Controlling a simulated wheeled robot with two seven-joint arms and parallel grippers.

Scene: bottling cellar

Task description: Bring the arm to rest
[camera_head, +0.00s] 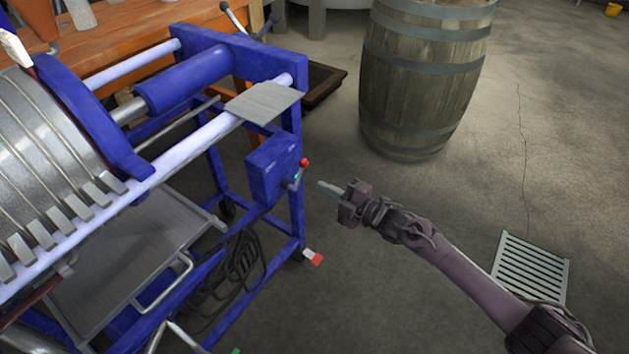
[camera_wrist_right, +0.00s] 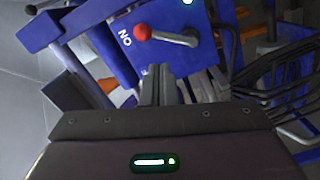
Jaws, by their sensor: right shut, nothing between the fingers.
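My right gripper (camera_head: 328,188) is shut and empty in the middle of the head view, with its arm coming in from the lower right. Its fingers point left toward the blue control box (camera_head: 274,168) on the machine's frame. A lever with a red knob (camera_head: 304,162) sits on this box, just up and left of the fingertips. In the right wrist view the closed fingers (camera_wrist_right: 157,88) show below the red knob (camera_wrist_right: 142,33), beside the letters "ON". Whether the fingertips touch the lever is not clear, but a gap shows in the head view. My left gripper is not in view.
The blue-framed filter machine (camera_head: 206,190) fills the left side, with a row of plates and a metal tray (camera_head: 140,262) below. A wooden barrel (camera_head: 420,80) stands behind my right arm. A floor drain grate (camera_head: 530,268) lies at right. Open floor surrounds the barrel.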

